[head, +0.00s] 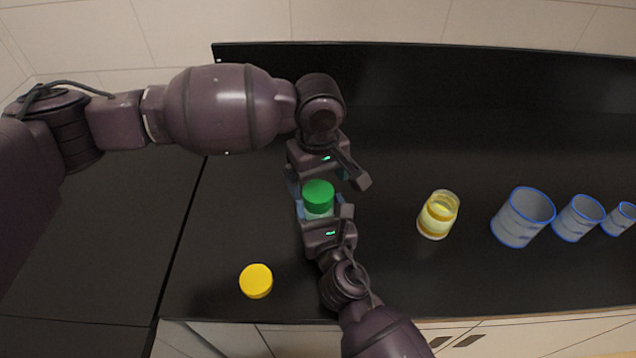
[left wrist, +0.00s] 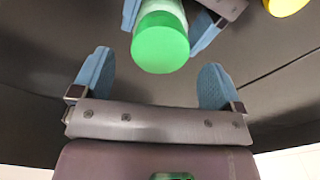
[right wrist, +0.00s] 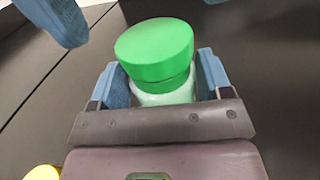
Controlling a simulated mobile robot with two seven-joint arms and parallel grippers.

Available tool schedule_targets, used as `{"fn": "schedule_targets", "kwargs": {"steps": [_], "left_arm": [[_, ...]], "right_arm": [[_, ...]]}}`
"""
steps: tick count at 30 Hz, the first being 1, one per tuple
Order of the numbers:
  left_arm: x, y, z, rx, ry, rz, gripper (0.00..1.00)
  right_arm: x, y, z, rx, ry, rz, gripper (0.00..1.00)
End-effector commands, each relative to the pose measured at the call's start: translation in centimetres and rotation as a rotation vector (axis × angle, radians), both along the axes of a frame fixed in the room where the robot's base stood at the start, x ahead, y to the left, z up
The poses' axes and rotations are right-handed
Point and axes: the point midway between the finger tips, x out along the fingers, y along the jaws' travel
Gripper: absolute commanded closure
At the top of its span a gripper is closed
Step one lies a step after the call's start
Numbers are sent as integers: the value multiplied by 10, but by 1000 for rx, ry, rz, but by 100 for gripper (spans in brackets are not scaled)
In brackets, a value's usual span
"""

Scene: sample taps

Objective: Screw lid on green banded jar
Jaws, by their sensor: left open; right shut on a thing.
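The green banded jar (head: 318,212) has a pale, glassy body and stands upright with the green lid (head: 318,193) on top. In the right wrist view the lid (right wrist: 153,48) sits over a green band (right wrist: 165,84), slightly offset from it; I cannot tell how far it is threaded. My right gripper (head: 323,211) is shut on the jar body (right wrist: 165,97), with a finger on each side. My left gripper (head: 326,180) is open just behind the lid. In the left wrist view the lid (left wrist: 160,45) lies ahead of its spread fingers, apart from both.
A yellow lid (head: 256,281) lies on the black counter (head: 215,235) at front left. A yellow-banded jar (head: 438,214) stands open to the right. Several blue-rimmed clear cups (head: 523,217) stand further right. A dark raised panel (head: 450,85) runs along the back.

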Motion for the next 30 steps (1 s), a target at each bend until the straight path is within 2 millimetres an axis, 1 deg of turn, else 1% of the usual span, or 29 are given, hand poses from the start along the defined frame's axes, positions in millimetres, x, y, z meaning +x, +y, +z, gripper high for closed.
{"fn": "schedule_targets", "kwargs": {"steps": [3,6,13,14,17,24,30], "left_arm": [[0,0,15,0,-1,0,8],[0,0,21,0,1,-1,8],[0,0,21,0,1,0,8],[0,0,21,0,1,0,10],[0,0,24,0,0,18,10],[0,-1,44,-2,0,192,10],[-1,0,55,-2,1,289,10]], "right_arm": [[0,0,1,0,-1,0,94],[0,0,1,0,-1,0,94],[0,0,1,0,-1,0,94],[0,0,1,0,-1,0,94],[0,0,1,0,-1,0,94],[0,0,1,0,-1,0,94],[0,0,1,0,-1,0,94]]}}
